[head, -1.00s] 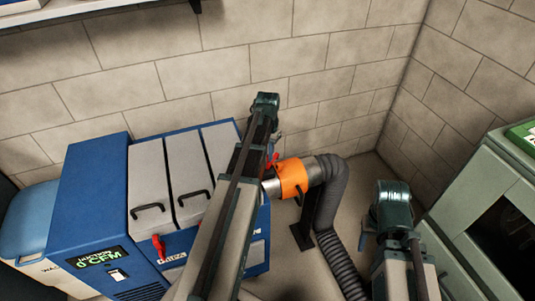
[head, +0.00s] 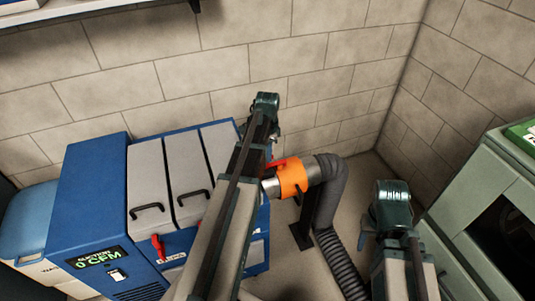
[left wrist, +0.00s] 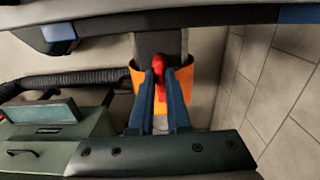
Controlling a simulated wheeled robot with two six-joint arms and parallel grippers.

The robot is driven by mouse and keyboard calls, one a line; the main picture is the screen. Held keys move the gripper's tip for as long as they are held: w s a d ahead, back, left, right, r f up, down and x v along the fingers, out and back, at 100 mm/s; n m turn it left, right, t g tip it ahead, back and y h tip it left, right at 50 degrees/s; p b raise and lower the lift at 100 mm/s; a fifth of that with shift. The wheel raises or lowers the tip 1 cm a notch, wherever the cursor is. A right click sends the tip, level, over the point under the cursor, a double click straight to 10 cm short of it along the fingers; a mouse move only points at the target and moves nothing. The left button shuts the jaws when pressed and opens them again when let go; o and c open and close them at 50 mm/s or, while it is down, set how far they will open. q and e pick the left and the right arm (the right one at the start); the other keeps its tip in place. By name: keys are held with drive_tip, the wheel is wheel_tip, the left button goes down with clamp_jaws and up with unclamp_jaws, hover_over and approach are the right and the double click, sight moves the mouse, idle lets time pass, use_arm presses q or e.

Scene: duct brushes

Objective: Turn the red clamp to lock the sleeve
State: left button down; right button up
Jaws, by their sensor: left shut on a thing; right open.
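The orange sleeve (head: 293,180) sits around the joint between a metal port on the blue machine and the grey hose. The red clamp (head: 279,163) is on its upper left side, now lying nearly along the sleeve. In the left wrist view my left gripper (left wrist: 164,88) is shut on the red clamp (left wrist: 159,66), its two blue fingers on either side of it. The orange sleeve (left wrist: 188,78) shows behind the fingers. In the head view my left arm hides the left gripper. My right arm is at the right; its gripper is not visible.
The blue machine (head: 92,200) with grey panels and a red lever (head: 158,246) stands at the left. The ribbed hose (head: 336,262) bends down to the floor beside a black stand (head: 304,220). A grey-green cabinet (head: 480,215) is at the right. Block walls close the corner.

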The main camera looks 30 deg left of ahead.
idle(0.3)
use_arm(q)
drive_tip(key=c, duration=0.9)
unclamp_jaws()
drive_tip(key=shift+r, duration=0.15)
wheel_tip(320, 180, up, 14)
drive_tip(key=p, duration=1.4)
drive_tip(key=shift+f, duration=0.2)
